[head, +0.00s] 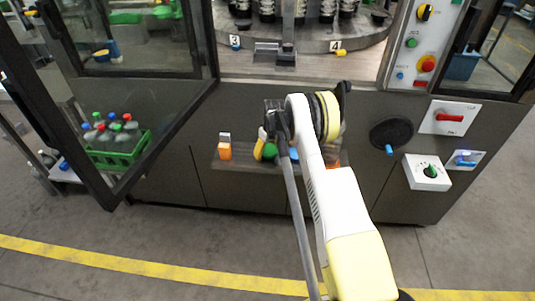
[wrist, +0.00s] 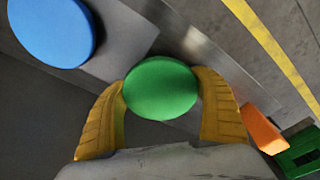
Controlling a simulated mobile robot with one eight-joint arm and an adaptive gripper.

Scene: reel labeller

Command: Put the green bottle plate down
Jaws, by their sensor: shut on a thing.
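The green bottle plate (wrist: 161,88) is a round green disc between the two yellow fingers of my gripper (wrist: 162,104) in the wrist view. The fingers are shut on its sides. In the head view the green plate (head: 270,151) shows partly, beside a yellow finger of my gripper (head: 264,149), in front of the machine's narrow grey shelf (head: 238,162). My arm hides part of the shelf. I cannot tell whether the plate touches the shelf.
A blue disc (wrist: 52,30) lies at the upper left in the wrist view. An orange block (head: 225,150) stands on the shelf's left end. A green crate of bottles (head: 120,151) shows by the open glass door (head: 180,120). Switch boxes (head: 428,173) are on the right.

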